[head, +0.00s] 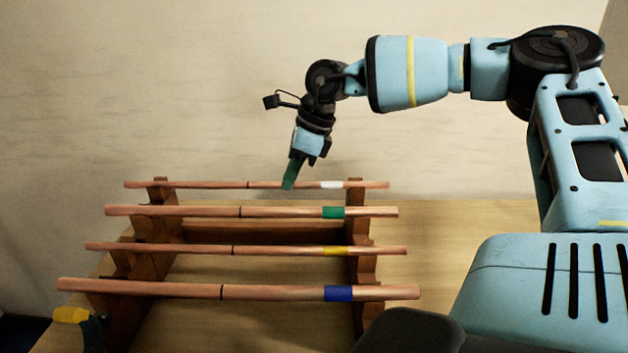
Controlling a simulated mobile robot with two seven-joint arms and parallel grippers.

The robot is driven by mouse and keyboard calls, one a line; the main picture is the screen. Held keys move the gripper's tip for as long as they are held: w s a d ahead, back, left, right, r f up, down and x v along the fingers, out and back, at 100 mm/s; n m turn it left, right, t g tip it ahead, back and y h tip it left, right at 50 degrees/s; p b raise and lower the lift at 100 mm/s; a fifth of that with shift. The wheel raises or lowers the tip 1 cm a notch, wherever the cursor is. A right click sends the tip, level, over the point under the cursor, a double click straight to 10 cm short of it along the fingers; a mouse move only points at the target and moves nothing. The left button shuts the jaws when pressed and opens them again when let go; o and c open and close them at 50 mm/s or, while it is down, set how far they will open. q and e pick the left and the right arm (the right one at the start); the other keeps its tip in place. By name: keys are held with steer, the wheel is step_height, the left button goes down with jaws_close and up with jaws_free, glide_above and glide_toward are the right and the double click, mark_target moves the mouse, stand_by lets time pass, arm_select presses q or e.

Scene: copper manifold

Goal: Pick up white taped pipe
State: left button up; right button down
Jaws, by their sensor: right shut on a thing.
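The white taped pipe (215,184) is a thin copper pipe with a white band near its right end. It is the farthest of the pipes and lies across the top of the wooden rack, or very near it. My right gripper (289,184) comes down from above, its green fingers shut around this pipe just left of the white band. The fingers hide a short stretch of the pipe. Whether the pipe is clear of its rests I cannot tell.
Nearer pipes with green (333,212), yellow (335,251) and blue (338,293) bands lie parallel across the wooden rack (362,270). The rack stands on a wooden table (440,225). A yellow-and-dark object (72,315) is at the lower left. A plain wall is behind.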

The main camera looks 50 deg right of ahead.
steer(key=shift+r, duration=0.15)
stand_by(0.6)
steer(key=shift+r, duration=0.5)
step_height(320, 180, up, 2)
steer(key=shift+r+b, duration=0.1)
steer(key=shift+b, duration=0.3)
steer(key=s+a+r+b, duration=0.1)
steer(key=s+a, duration=0.9)
steer(key=s, duration=0.2)
steer(key=shift+a+r+b, duration=0.3)
steer(key=shift+b, duration=0.05)
